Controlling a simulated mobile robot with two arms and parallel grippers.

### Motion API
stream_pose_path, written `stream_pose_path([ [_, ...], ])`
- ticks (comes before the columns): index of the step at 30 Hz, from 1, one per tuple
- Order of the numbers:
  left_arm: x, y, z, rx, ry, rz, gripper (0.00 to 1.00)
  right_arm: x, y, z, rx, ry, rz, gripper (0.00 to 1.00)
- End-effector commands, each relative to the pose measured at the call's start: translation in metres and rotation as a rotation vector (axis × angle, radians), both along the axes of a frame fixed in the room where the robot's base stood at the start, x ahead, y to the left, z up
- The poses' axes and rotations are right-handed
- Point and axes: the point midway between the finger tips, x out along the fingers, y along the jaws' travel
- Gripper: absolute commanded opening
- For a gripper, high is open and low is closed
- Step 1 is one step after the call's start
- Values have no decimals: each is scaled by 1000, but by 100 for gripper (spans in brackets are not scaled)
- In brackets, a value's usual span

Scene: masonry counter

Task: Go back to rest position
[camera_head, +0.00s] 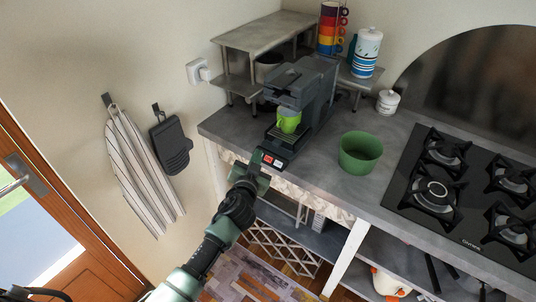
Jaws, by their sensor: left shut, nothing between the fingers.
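My left gripper (258,172) reaches up from the bottom of the head view to the front edge of the counter (320,185), by a small panel with red and white buttons (271,160). It is shut and holds nothing. I cannot tell whether its tips touch the counter edge or the panel. A green cup (289,120) stands on the tray of the dark grey coffee machine (305,85), behind the gripper and apart from it. My right gripper is not in view.
A green bowl (360,152) sits on the counter beside a black gas hob (465,190). A shelf (265,35) stands behind the machine. Stacked coloured cups (331,28) and a striped canister (367,52) are at the back. A wooden door (70,225) is at left.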

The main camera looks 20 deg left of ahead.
Motion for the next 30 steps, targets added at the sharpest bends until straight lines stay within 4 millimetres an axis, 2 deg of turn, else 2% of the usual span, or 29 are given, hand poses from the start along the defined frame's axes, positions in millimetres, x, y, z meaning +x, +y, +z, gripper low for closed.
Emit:
stream_pose_path([
  [2,-3,1,4,-1,1,1,0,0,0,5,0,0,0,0],
  [16,-3,2,3,0,0,0,0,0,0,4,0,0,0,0],
  [19,-6,2,-7,-1,19,-1,0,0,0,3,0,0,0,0],
  [20,-8,2,-15,-1,32,-2,0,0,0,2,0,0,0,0],
  [23,-21,3,-60,-6,110,-7,0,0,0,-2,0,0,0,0],
  [26,-46,5,-127,-14,229,-13,0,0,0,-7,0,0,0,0],
  [27,-59,6,-155,-19,281,-16,0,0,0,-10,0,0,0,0],
  [30,-98,8,-223,-33,408,-22,0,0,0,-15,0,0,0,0],
])
